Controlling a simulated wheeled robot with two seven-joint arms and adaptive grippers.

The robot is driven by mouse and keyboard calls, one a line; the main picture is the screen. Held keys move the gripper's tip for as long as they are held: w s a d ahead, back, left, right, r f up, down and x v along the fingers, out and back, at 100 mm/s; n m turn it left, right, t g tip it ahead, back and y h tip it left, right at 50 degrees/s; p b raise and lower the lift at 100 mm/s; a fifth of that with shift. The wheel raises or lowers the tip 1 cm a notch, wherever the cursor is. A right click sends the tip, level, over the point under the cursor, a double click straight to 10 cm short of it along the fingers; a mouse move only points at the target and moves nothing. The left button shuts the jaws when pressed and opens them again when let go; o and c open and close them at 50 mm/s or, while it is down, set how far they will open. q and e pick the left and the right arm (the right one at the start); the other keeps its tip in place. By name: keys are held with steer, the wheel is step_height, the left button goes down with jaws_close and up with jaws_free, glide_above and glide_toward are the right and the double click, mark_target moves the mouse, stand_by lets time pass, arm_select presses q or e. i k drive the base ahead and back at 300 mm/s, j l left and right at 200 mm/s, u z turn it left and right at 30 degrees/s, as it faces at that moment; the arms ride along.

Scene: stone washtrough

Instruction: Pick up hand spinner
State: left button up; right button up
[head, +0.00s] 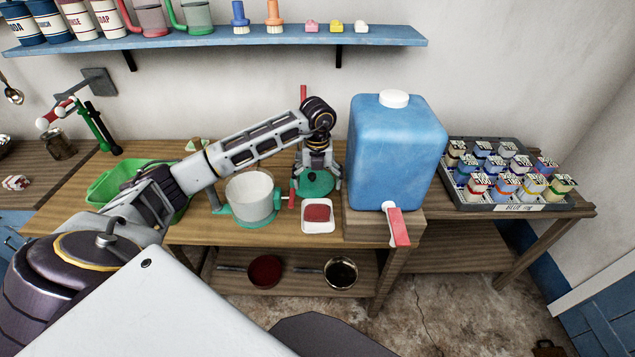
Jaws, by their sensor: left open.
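A green round piece (315,185), which looks like part of the hand spinner, is on the wooden bench between the white cup and the blue tank. A red upright part shows above it, behind my gripper, and another red piece shows at its lower left. My left gripper (318,179) points down right over the green piece, with its fingers apart on either side. I cannot tell whether the fingers touch it. The gripper and wrist hide much of the object. My right gripper is not in view.
A white cup with a teal base (251,198) and a small white dish with a red block (318,214) stand close in front. A blue tank with a red tap (398,150) stands just right. A green basin (108,186) is left, partly behind my arm. A jar tray (519,207) is far right.

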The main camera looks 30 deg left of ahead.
mark_target(244, 198)
steer(key=u, duration=1.7)
